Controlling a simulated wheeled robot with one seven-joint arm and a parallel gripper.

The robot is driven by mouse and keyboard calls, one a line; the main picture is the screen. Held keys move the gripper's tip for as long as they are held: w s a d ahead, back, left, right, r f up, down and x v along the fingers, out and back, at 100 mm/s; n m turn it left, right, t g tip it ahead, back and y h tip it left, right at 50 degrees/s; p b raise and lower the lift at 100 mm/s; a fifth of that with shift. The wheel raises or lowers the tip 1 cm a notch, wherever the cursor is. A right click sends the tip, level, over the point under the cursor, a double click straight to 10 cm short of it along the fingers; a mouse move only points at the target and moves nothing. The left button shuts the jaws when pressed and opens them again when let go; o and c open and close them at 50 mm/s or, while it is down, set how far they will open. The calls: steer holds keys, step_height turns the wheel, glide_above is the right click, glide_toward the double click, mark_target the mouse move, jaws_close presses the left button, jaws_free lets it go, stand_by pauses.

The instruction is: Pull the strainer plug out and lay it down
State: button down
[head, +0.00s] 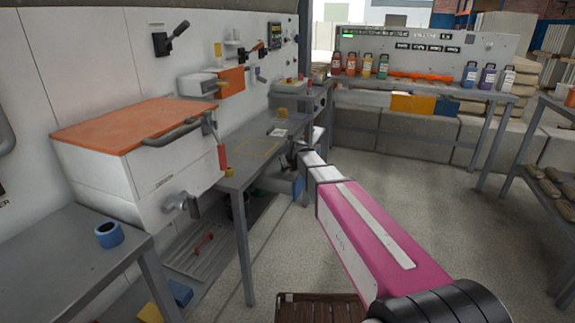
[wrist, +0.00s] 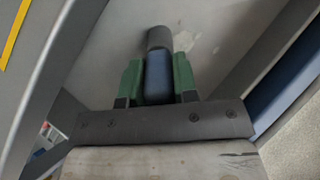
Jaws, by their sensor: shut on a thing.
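My gripper (wrist: 158,82) shows in the wrist view with two green fingers. It is shut on a blue block-like piece, which I take to be the strainer plug (wrist: 158,78). A dark grey round end (wrist: 159,38) shows just beyond the blue piece, against a pale grey surface. I cannot tell whether this end is part of the plug or a socket around it. In the head view my pink and white arm reaches to the side of the grey bench, and the fingers and plug cannot be made out there.
The grey bench (head: 232,183) bears a yellow outlined rectangle (head: 257,147); a yellow line also shows at the wrist view's upper left. A white box with an orange lid (head: 135,122) stands left.

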steer(key=c, duration=0.8)
jaws_free()
